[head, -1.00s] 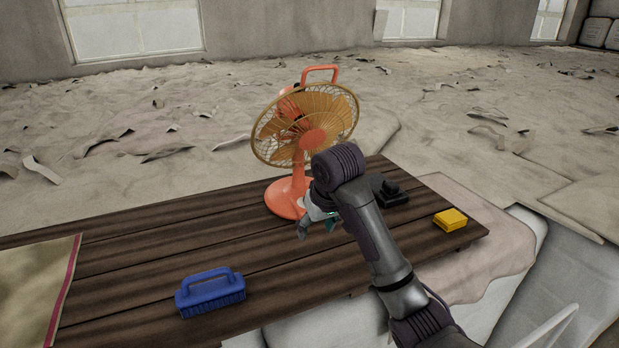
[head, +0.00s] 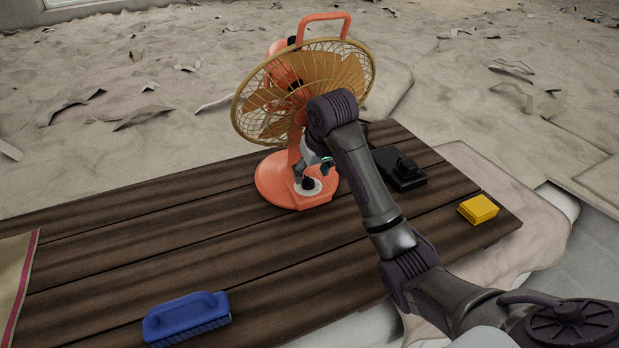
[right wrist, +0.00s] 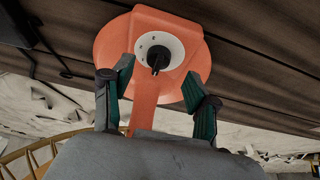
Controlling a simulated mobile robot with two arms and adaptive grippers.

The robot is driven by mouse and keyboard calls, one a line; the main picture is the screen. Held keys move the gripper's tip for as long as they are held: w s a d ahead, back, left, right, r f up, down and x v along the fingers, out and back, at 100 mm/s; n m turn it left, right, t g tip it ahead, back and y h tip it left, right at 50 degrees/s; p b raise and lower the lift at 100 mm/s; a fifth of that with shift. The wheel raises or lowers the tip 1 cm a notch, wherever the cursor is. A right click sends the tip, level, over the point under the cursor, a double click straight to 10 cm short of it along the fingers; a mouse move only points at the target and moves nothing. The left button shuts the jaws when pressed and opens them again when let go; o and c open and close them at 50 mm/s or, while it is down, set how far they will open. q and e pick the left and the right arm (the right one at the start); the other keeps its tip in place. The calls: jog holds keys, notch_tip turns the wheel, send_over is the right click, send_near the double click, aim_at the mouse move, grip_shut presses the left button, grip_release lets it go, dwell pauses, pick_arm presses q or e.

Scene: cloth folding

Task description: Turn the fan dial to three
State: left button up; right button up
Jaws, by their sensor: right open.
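An orange fan (head: 275,180) with a yellow-brown cage stands on the dark wooden table. Its dial, a black knob on a white disc (head: 308,187), sits on the front of the round base. In the right wrist view the dial (right wrist: 157,57) shows clearly, with small marks around the knob that are too small to read. My right gripper (head: 318,165) is at the fan's base, just above the dial. In the right wrist view its two fingers (right wrist: 160,88) are spread apart, with the knob ahead between them and nothing held. My left gripper is out of view.
A black object (head: 402,170) lies right of the fan, behind my right arm. A yellow block (head: 478,209) is near the table's right end. A blue brush (head: 187,319) lies at the front.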

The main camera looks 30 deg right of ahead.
aim_at(309, 180)
jog(key=shift+p+x, duration=0.5)
jog(key=shift+x, duration=1.6)
jog(key=shift+d+r, duration=0.1)
grip_shut()
jog(key=shift+w+m+h, duration=0.1)
jog(key=shift+m+h, duration=0.5)
jog(key=shift+m, duration=1)
grip_release()
jog(key=shift+v, duration=2.35)
jog(key=s+a, duration=0.4)
jog(key=s, duration=0.7)
jog(key=shift+s, duration=0.2)
jog(key=shift+a+r, duration=0.1)
jog(key=shift+r, duration=0.05)
